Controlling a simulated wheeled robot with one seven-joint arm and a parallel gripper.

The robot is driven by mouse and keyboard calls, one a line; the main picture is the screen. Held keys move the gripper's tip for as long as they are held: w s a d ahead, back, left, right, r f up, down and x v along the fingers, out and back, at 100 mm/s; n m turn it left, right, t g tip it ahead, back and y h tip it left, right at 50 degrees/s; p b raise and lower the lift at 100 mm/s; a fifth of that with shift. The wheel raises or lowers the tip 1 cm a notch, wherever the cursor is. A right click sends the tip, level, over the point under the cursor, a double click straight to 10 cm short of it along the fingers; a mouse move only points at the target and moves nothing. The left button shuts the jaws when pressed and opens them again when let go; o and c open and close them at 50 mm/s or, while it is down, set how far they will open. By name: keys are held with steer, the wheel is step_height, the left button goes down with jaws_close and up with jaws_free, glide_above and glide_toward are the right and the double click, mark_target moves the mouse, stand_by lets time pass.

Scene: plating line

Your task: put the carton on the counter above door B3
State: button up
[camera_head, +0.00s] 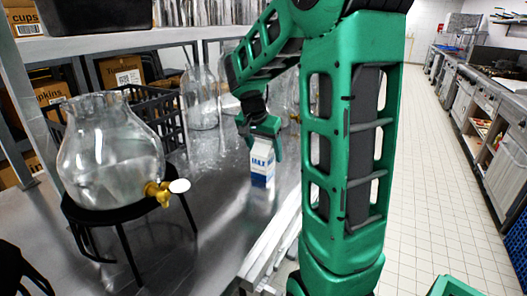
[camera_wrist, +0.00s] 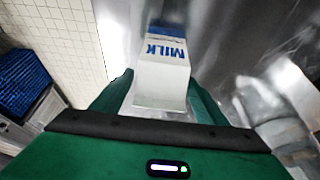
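The carton (camera_head: 262,163) is a small white and blue milk carton, upright at the metal counter (camera_head: 225,215). It also shows in the wrist view (camera_wrist: 163,70), with its blue "MILK" lettering, between my two fingers. My gripper (camera_head: 264,140) points down over the carton's top, and its fingers (camera_wrist: 162,85) lie close along both sides. I cannot tell whether they press on it, or whether its base touches the metal. Door B3 is not identifiable in either view.
A glass drink dispenser (camera_head: 110,150) with a brass tap stands on a black stand at left. Behind it are a black crate (camera_head: 150,115) and glass jars (camera_head: 200,95). Across the white tiled aisle (camera_head: 430,170), another counter with doors (camera_head: 508,165) runs along the right.

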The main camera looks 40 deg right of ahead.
steer(key=v, duration=1.1)
steer(key=s+a+f+n+y, duration=0.1)
steer(key=s+a+f+n, duration=0.1)
steer(key=s, duration=0.6)
steer(key=s+a+f+n+g+y, duration=0.1)
steer(key=s+a+f+n+y, duration=0.1)
steer(key=s+f, duration=0.4)
steer(key=s+a+f+n+y, duration=0.1)
steer(key=s+a+f+n, duration=0.2)
steer(key=s, duration=0.7)
steer(key=shift+s+a+f+n, duration=0.4)
steer(key=shift+a+f, duration=0.25)
steer(key=shift+a, duration=0.5)
